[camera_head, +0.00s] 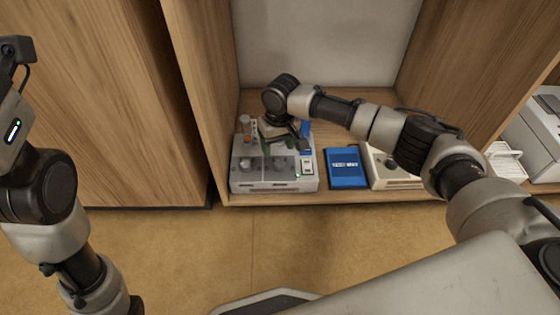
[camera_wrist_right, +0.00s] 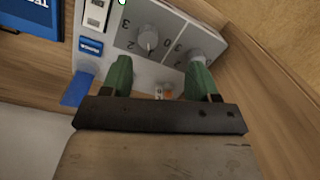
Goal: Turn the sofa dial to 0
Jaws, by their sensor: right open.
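A light grey control box (camera_head: 240,184) stands on the low shelf, with two grey dials on its panel. One dial (camera_wrist_right: 147,38) is near the middle of the right wrist view, with numbers around it. The other dial (camera_wrist_right: 195,55) is to its right, partly behind a fingertip, with a 0 visible beside it. I cannot read which is the sofa dial or their exact settings. My right gripper (camera_wrist_right: 160,78) is open and empty, its green fingers spread toward the panel. In the head view the right gripper (camera_head: 279,146) is over the box. My left gripper is out of view.
A white rocker switch (camera_wrist_right: 95,13), a blue label (camera_wrist_right: 90,46) and a green light sit beside the dials. A blue box (camera_head: 346,168) and a beige device (camera_head: 382,174) stand to the right. Wooden cabinet walls close in both sides. The floor in front is clear.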

